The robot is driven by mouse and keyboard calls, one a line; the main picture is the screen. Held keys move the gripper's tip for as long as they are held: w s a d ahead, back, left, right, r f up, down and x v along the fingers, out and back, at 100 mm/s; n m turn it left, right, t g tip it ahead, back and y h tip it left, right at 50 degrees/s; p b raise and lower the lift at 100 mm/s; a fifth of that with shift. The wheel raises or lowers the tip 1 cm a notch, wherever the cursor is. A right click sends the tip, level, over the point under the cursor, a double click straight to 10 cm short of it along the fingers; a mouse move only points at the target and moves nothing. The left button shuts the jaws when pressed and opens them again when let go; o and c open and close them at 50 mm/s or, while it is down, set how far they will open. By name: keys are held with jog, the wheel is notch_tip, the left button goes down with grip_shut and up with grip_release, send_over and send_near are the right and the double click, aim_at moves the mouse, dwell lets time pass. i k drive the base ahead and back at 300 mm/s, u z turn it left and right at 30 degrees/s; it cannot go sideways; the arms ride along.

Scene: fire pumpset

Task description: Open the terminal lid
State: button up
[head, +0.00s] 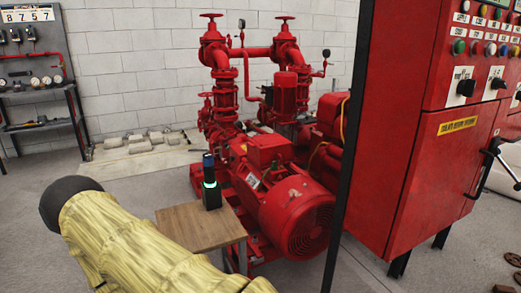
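A red motor (298,212) with a round vented end cover lies in the middle of the head view. A red box (268,147) sits on top of it and looks like the terminal box. Its flat top looks closed, but the lid's edges and fastenings are too small to make out. My arm (130,245), in a yellowish sleeve with a dark rounded part, crosses the lower left, nearer than the motor and apart from the box in the picture. My gripper is not in view.
A small wooden table (190,226) stands left of the motor with a dark device (210,188) lit green. A tall red control cabinet (410,150) and its dark post fill the right. Red pipes and valves (222,75) rise behind. Grey floor is open at left.

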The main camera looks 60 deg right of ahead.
aim_at(271, 141)
jog(key=k, duration=0.35)
jog(key=z, duration=1)
jog(key=i, duration=0.5)
jog(key=u, duration=0.05)
